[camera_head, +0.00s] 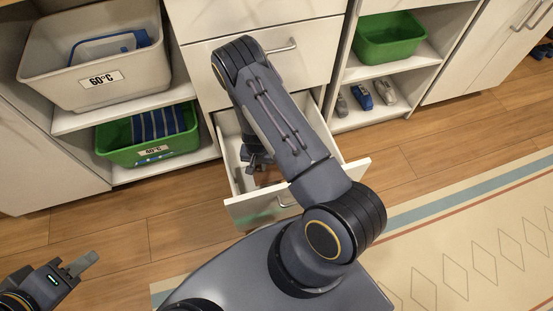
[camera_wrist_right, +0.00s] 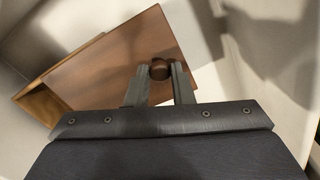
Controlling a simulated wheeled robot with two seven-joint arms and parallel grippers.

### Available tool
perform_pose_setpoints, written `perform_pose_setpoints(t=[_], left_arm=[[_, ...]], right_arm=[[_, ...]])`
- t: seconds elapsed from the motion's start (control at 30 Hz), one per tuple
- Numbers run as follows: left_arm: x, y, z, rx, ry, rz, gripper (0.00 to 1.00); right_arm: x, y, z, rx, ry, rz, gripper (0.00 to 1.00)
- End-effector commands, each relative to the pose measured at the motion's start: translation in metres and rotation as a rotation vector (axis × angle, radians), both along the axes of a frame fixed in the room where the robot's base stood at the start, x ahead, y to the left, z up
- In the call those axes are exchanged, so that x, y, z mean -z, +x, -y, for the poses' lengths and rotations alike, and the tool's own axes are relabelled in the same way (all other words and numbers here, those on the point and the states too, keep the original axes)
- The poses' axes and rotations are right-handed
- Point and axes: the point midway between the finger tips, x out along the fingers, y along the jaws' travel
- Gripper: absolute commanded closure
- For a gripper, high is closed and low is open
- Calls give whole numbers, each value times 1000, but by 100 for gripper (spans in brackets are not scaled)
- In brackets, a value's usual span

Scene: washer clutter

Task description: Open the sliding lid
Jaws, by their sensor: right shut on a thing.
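A brown wooden lid (camera_wrist_right: 105,75) with a small round knob (camera_wrist_right: 160,69) fills the middle of the right wrist view. The lighter edge of a wooden box (camera_wrist_right: 30,98) shows at the lid's left side; how far the lid is slid is hard to tell. My right gripper (camera_wrist_right: 161,72) is shut on the knob, one finger on each side. In the head view my right gripper (camera_head: 258,163) reaches down into an open drawer, and my arm hides most of the box. My left gripper (camera_head: 82,264) is at the lower left, over the floor, away from the box.
The drawer (camera_head: 240,207) is pulled out, and its walls stand close around my right gripper. A grey bin (camera_head: 50,75) and a green bin (camera_head: 125,155) are on shelves at left. A green basket (camera_head: 385,40) is at right.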

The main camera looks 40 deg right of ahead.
Motion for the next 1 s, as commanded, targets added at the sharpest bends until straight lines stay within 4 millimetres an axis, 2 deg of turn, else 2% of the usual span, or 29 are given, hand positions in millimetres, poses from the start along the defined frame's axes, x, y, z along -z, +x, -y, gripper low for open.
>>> perform_pose_setpoints(t=[0.03, 0.17, 0.5, 0.53, 0.67, 1.0], left_arm=[[-1, 0, 0, 0, 0, 0, 64], [-1, 0, 0, 0, 0, 0, 64], [-1, 0, 0, 0, 0, 0, 64], [-1, 0, 0, 0, 0, 0, 64], [-1, 0, 0, 0, 0, 0, 64], [-3, 0, 0, 0, 0, 0, 64]], right_arm=[[0, 4, -10, -7, -1, 1, 100], [0, 8, -24, -1, -1, -1, 100], [0, 9, -26, 2, 0, 0, 100], [0, 9, -26, 2, 0, 0, 75], [0, 9, -25, 2, -1, -1, 58], [-5, 9, -25, 2, -1, 1, 57]])
